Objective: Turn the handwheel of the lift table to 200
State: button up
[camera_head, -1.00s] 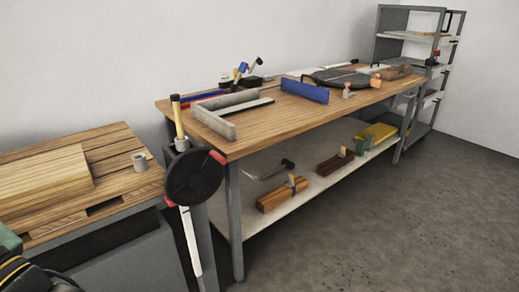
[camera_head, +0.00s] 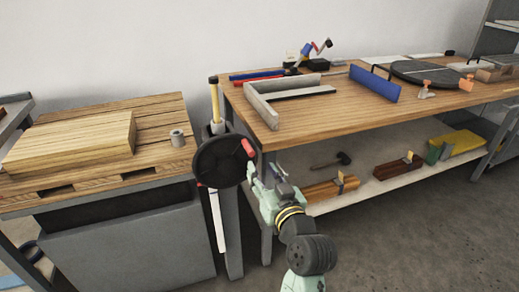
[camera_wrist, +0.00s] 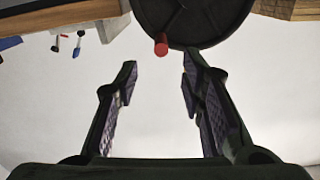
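The handwheel (camera_head: 215,165) is a dark round disc on the right side of the lift table (camera_head: 130,240), with a red grip (camera_head: 249,148) on its rim at the upper right. In the wrist view the wheel (camera_wrist: 195,14) fills the top centre and its red grip (camera_wrist: 161,45) points toward me. My gripper (camera_head: 262,174) is just right of the wheel and below the grip. In the wrist view my gripper (camera_wrist: 158,68) is open and empty, with the grip just beyond and between the fingertips. I can read no number for the setting.
A yellow rod (camera_head: 214,98) stands behind the wheel. The workbench (camera_head: 320,110) is close on the right, with tools on its lower shelf (camera_head: 350,185). Open floor lies in front.

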aim_at(253, 156)
jog(key=p+x, duration=0.2)
jog(key=x, duration=0.7)
jog(key=shift+w+a, duration=0.1)
jog(key=shift+w, duration=0.05)
grip_shut()
dwell(0.6)
